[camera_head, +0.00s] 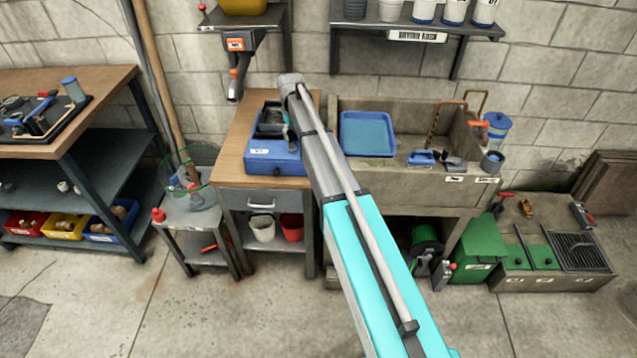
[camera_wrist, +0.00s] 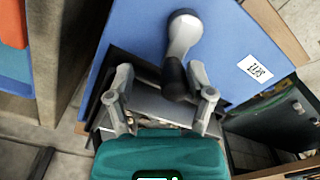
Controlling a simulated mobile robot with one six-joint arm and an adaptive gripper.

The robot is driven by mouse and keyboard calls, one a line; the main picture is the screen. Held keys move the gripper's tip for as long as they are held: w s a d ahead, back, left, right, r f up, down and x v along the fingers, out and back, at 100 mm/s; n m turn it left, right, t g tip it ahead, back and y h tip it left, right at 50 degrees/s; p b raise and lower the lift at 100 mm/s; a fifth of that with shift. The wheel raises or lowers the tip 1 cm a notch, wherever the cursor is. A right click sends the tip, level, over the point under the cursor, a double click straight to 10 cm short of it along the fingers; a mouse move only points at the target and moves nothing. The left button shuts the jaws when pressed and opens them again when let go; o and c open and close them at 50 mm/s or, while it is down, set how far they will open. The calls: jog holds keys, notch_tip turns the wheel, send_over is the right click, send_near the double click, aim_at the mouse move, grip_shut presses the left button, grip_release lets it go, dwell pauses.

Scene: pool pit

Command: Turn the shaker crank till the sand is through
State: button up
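The shaker is a blue box (camera_head: 262,157) with a white label, on a small wood-topped bench; a dark tray (camera_head: 270,120) sits on top. In the wrist view its blue face (camera_wrist: 245,50) fills the upper middle. The crank (camera_wrist: 183,35) is a grey arm with a black knob (camera_wrist: 175,80) pointing toward my gripper. My gripper (camera_wrist: 160,86) has its two grey fingers apart, with the knob between them in the picture, closer to the right finger. Whether the fingers touch it is unclear. I cannot make out sand.
A concrete sink (camera_head: 400,190) with a blue tray (camera_head: 368,134) stands right of the bench. A wire-basket stool (camera_head: 190,215) and a tool bench (camera_head: 95,85) are left. A shelf (camera_head: 420,30) hangs above. A green box unit (camera_head: 480,245) sits right. The floor in front is clear.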

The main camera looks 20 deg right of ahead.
jog(key=m, duration=0.2)
jog(key=s+d+m, duration=0.1)
jog(key=m, duration=0.2)
jog(key=shift+d, duration=0.15)
jog(key=m, duration=0.2)
jog(key=s+m, duration=0.1)
jog(key=m, duration=0.3)
jog(key=shift+s+d, duration=0.3)
jog(key=shift+s, duration=0.05)
jog(key=m, duration=0.1)
jog(key=s+m, duration=0.1)
jog(key=m, duration=0.3)
jog(key=shift+s+a, duration=0.1)
jog(key=shift+s, duration=0.15)
jog(key=m, duration=0.2)
jog(key=s+m, duration=0.1)
jog(key=a+m, duration=0.1)
jog(key=m, duration=0.1)
jog(key=shift+s+m, duration=0.15)
jog(key=shift+m, duration=0.15)
notch_tip(320, 180, up, 14)
jog(key=p, duration=1.4)
jog(key=s+f+n+b, duration=0.4)
jog(key=s+n, duration=0.3)
jog(key=s, duration=0.5)
jog(key=s+f+n+b, duration=0.4)
jog(key=s+n, duration=0.4)
jog(key=s, duration=0.4)
jog(key=shift+s+f, duration=0.15)
jog(key=shift+f, duration=0.1)
